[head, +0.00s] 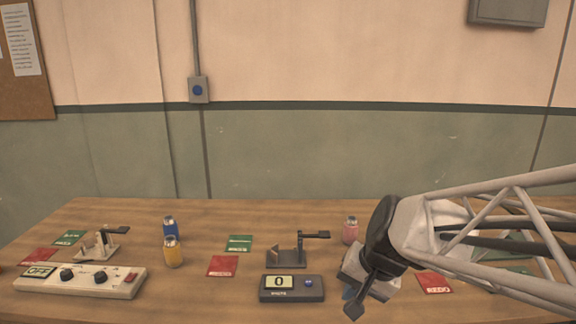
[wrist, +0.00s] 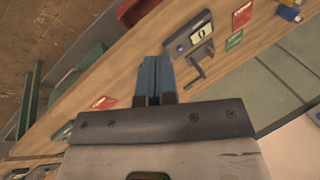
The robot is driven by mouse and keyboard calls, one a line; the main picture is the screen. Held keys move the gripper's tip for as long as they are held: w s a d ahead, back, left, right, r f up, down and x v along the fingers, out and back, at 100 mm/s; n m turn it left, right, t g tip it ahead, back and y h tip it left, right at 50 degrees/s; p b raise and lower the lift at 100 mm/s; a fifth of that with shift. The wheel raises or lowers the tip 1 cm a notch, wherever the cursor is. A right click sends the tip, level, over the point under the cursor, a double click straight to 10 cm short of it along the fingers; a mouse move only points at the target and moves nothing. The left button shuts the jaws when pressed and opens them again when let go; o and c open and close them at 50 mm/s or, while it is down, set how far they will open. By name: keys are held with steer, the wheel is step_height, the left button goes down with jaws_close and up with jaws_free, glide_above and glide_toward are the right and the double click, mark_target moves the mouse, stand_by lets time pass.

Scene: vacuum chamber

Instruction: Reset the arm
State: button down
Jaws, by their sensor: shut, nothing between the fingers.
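My gripper (head: 358,296) is at the right front of the wooden table (head: 130,215) in the head view, angled downward. In the wrist view my gripper (wrist: 154,72) shows two blue fingers pressed together with nothing between them. My arm reaches in from the right edge of the head view. The gripper hides part of the table and what lies behind it.
A dark box reading 0 (head: 292,288) and a metal stand (head: 287,250) are left of my gripper. A pink bottle (head: 350,230) stands behind it. Farther left are blue (head: 169,230) and yellow (head: 173,253) bottles and a white control box reading OFF (head: 85,281). Red and green cards lie about.

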steer(key=s+d+r+n+h, duration=0.1)
steer(key=s+d+n+h, duration=0.3)
steer(key=s, duration=0.8)
steer(key=shift+d+r, duration=0.2)
steer(key=shift+d, duration=0.95)
